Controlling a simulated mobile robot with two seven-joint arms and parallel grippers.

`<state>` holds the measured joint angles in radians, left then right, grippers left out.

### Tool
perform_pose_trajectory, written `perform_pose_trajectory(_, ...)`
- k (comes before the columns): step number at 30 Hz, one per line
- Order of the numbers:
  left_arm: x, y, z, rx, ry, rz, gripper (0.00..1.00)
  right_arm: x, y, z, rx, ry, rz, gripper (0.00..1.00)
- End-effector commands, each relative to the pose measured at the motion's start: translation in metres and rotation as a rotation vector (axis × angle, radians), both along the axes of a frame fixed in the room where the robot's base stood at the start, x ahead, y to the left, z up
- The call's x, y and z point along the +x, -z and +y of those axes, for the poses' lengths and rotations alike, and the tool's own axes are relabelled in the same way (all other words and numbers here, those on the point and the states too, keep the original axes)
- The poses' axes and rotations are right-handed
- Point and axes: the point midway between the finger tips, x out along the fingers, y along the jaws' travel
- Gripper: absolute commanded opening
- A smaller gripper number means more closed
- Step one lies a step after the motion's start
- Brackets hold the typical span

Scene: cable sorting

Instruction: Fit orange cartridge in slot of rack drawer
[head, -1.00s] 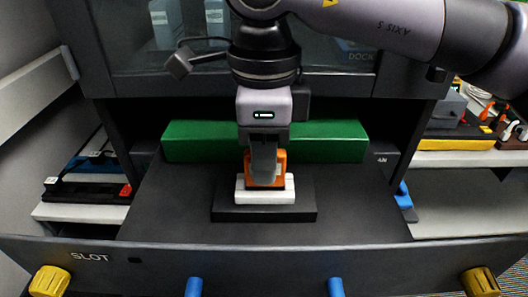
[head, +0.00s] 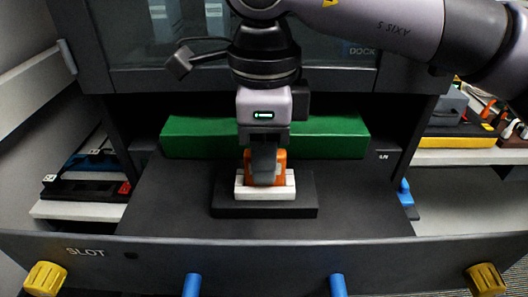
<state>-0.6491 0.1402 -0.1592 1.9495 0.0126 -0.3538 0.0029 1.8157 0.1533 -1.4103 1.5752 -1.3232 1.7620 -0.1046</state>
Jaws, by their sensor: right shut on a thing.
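The orange cartridge (head: 279,169) stands upright at the white slot block (head: 265,192), which sits on a black base (head: 300,207) in the open rack drawer (head: 180,215). Its lower part is hidden behind the front of the white block. My right gripper (head: 264,168) points straight down from above and is shut on the orange cartridge; its near finger covers the cartridge's left part. I cannot tell how deep the cartridge sits. My left gripper is not in view.
A long green block (head: 200,139) lies at the back of the drawer, behind the gripper. The drawer front (head: 220,255) has yellow knobs (head: 46,279) and blue handles (head: 193,285). Side shelves hold devices, including a black and yellow one (head: 460,134). The drawer floor left and right is clear.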

Motion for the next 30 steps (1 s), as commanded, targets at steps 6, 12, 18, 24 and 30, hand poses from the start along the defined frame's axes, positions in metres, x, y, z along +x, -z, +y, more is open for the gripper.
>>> perform_pose_trajectory(6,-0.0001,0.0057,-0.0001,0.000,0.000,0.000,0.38,0.0000,0.0055,0.0000,0.000,0.000,0.000,0.00)
perform_pose_trajectory(12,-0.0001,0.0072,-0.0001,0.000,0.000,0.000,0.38,0.0000,0.0068,0.0001,0.000,0.000,0.000,0.00)
perform_pose_trajectory(18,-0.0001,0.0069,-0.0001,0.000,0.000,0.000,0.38,0.0000,0.0065,0.0001,0.000,0.000,0.000,0.00)
perform_pose_trajectory(24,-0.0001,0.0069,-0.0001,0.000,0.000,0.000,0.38,0.0000,0.0065,0.0001,0.000,0.000,0.000,0.52)
perform_pose_trajectory(30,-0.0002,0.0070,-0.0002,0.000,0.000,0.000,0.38,0.0000,0.0065,0.0000,0.000,0.000,0.000,0.53)
